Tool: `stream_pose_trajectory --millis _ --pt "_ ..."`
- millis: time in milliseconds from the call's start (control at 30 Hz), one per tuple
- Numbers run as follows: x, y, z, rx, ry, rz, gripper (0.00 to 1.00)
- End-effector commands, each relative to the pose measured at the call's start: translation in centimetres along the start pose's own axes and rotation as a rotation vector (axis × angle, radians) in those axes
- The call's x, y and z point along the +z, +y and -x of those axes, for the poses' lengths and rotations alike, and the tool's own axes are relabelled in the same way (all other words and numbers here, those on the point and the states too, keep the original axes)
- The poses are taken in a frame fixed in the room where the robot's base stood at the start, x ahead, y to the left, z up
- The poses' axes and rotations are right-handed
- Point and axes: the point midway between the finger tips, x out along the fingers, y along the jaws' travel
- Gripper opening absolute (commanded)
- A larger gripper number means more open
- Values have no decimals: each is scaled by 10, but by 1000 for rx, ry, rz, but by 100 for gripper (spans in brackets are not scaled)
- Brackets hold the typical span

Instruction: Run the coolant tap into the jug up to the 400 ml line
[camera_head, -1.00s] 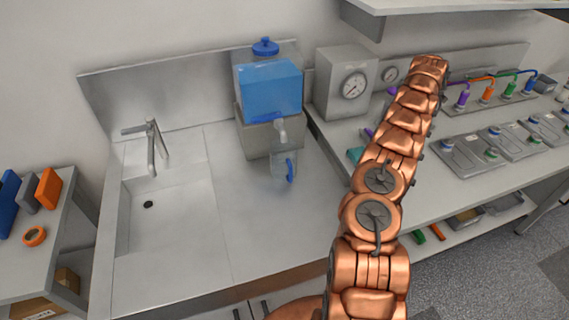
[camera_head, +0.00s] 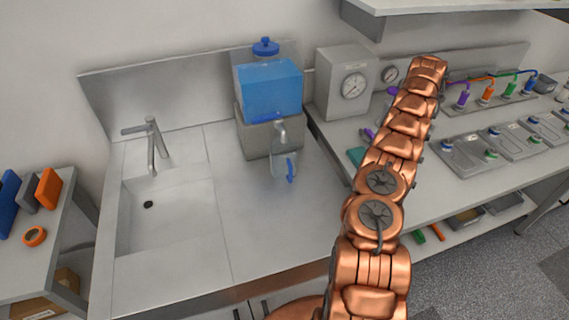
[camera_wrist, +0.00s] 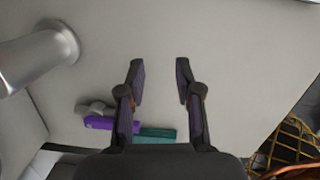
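The coolant tank (camera_head: 270,92), filled with blue liquid and topped by a blue lid, stands on a grey block at the back of the counter. Its tap (camera_head: 280,132) points down at the front, with a blue strip beside its top. The clear jug (camera_head: 278,166) with a blue handle (camera_head: 291,171) stands below the tap. Its liquid level and the 400 ml line are too small to read. My gripper (camera_wrist: 160,82) is open and empty in the wrist view, with its two fingers apart over a pale surface. In the head view my arm hides it, to the right of the tank.
A sink (camera_head: 165,215) with a faucet (camera_head: 153,148) lies left. A grey gauge box (camera_head: 345,85) stands right of the tank. A purple piece (camera_wrist: 110,123) and teal piece (camera_wrist: 157,134) lie near my fingers. Free counter lies in front of the jug.

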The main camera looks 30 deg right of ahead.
Motion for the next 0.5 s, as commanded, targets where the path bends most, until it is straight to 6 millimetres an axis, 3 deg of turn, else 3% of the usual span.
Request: stream_pose_trajectory --millis 500 --pt "-2 -6 -3 -1 -1 -13 24"
